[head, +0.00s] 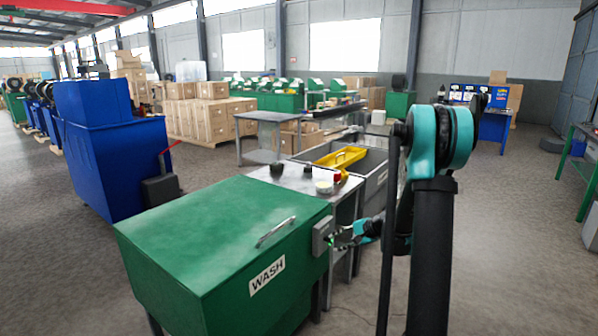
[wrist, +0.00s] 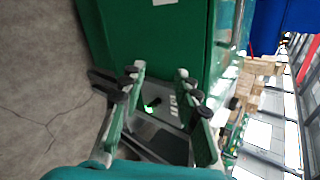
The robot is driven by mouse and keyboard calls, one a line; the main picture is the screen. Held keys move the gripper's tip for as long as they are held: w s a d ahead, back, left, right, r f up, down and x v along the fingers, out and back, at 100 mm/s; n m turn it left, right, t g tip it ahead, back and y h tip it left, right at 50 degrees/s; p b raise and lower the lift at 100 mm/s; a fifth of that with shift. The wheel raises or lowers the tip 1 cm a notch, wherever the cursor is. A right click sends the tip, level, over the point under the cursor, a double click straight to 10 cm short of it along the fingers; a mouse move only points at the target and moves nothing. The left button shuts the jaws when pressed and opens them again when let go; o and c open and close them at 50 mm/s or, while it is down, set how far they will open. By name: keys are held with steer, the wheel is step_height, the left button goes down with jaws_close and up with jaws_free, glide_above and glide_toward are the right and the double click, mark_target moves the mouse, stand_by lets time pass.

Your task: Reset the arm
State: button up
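My gripper (head: 342,237) is in front of the right side of a green cabinet (head: 215,235) labelled WASH. In the wrist view my gripper (wrist: 160,78) has its two fingers apart, with nothing held between them. A grey box (head: 322,236) is fixed to the cabinet's side, close to the fingertips. In the wrist view a small green light (wrist: 153,104) shows between the fingers, on the grey box. I cannot tell whether the fingertips touch the box. My arm reaches down on the right of the head view.
A metal table (head: 310,180) with small items stands behind the cabinet, beside a grey bin with a yellow tray (head: 341,158). A blue machine (head: 110,150) stands left. Cardboard boxes (head: 205,108) are stacked farther back. The floor to the right (head: 510,240) is clear.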

steer(key=s+d+n+h, duration=0.2)
steer(key=s+n+h, duration=0.2)
steer(key=s, duration=1.3)
steer(key=s+d+n+g+h, duration=0.1)
steer(key=s+n+h, duration=0.3)
steer(key=s, duration=1.3)
steer(key=d+n, duration=0.1)
steer(key=n, duration=0.1)
steer(key=shift+d+n+g+h, duration=0.2)
steer(key=shift+n+g+h, duration=0.1)
steer(key=shift+o, duration=0.2)
